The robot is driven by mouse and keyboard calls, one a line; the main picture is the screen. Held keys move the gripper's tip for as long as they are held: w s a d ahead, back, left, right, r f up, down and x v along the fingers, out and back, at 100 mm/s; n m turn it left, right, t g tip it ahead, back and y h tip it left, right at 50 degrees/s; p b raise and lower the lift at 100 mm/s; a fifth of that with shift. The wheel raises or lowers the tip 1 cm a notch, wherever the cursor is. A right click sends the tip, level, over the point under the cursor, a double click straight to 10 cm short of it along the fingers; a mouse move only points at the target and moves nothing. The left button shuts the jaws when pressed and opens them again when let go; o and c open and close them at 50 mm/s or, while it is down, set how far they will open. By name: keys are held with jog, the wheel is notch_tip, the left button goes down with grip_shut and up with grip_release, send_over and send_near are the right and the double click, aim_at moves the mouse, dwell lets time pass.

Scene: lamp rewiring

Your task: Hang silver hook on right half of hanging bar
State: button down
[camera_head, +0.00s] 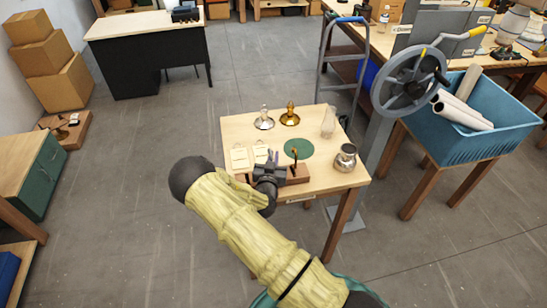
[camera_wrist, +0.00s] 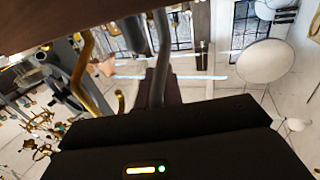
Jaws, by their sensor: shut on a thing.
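My gripper (camera_head: 270,166) is over the front edge of the small light-wood table, seen from behind. In the wrist view a slim grey curved piece (camera_wrist: 160,65), which looks like the silver hook, stands between the dark jaws, and they are shut on it. A gold hook (camera_wrist: 83,65) shows to its left, apart from it. In the head view a brown wooden block (camera_head: 299,174) sits just right of my gripper with a dark gold upright piece (camera_head: 296,156) on it. My gripper hides the block's left part. I cannot make out the hanging bar clearly.
On the table (camera_head: 235,129) stand a silver lamp base (camera_head: 264,121), a gold lamp base (camera_head: 290,117), a clear glass piece (camera_head: 329,122) and a metal jar (camera_head: 346,157). A green disc (camera_head: 298,148) lies mid-table. A blue crate (camera_head: 470,140) stands at right.

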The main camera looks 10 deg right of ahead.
jog(key=shift+f+b, duration=0.3)
jog(key=shift+f, duration=0.2)
jog(key=c, duration=1.5)
grip_release()
jog(key=shift+s, duration=0.1)
jog(key=b+v, duration=0.5)
jog(key=v, duration=1.2)
jog(key=shift+s, duration=0.15)
